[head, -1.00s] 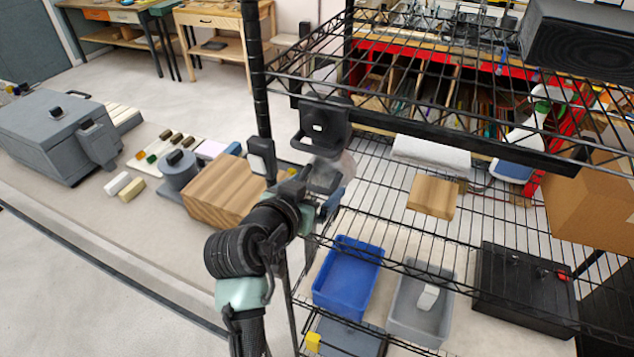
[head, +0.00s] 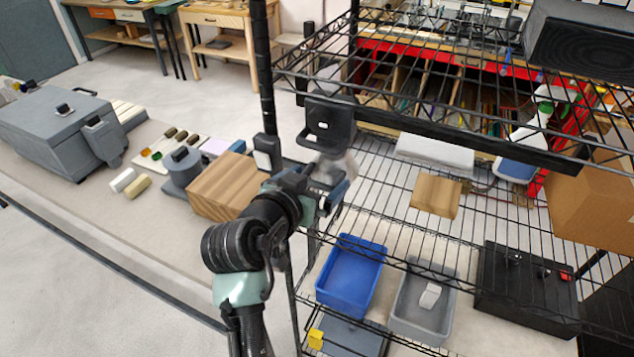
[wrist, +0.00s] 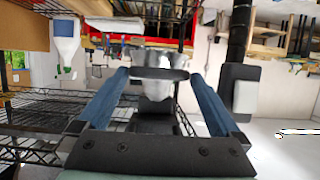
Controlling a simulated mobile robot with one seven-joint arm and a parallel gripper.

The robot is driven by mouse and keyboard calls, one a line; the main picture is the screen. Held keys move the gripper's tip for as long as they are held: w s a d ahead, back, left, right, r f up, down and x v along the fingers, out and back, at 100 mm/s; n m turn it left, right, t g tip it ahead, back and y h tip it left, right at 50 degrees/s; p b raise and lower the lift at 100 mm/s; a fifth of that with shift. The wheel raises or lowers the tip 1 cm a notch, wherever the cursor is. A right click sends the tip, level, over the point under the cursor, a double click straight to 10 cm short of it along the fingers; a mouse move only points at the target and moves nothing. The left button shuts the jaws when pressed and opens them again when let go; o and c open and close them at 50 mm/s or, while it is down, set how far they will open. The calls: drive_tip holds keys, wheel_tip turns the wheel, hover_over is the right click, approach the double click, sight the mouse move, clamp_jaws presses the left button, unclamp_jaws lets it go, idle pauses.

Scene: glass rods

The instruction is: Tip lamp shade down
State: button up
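A dark lamp head (head: 329,122) hangs at the left end of the wire shelf's black front bar. Below it is a pale, see-through shade (head: 347,164), partly hidden by my gripper. In the wrist view the glassy shade (wrist: 154,58) with a dark rim lies between the tips of my two blue fingers. My gripper (wrist: 159,75) is open, with one finger on each side of the shade. I cannot tell whether the fingers touch it. In the head view my gripper (head: 326,192) is just under the lamp head.
The wire shelf post (head: 264,75) stands close to the left of my gripper. A wooden block (head: 224,188) sits left of my arm. A blue bin (head: 351,275) and a grey bin (head: 421,308) are on the lower shelf. A small wood block (head: 435,194) lies on the middle shelf.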

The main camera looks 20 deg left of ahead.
drive_tip(key=shift+s+f, duration=0.1)
drive_tip(key=shift+f, duration=0.05)
drive_tip(key=shift+s, duration=0.15)
drive_tip(key=shift+s+b, duration=0.35)
drive_tip(key=shift+b, duration=0.05)
drive_tip(key=b+v, duration=0.3)
drive_tip(key=v, duration=0.9)
drive_tip(key=shift+r, duration=0.25)
drive_tip(key=shift+w, duration=0.1)
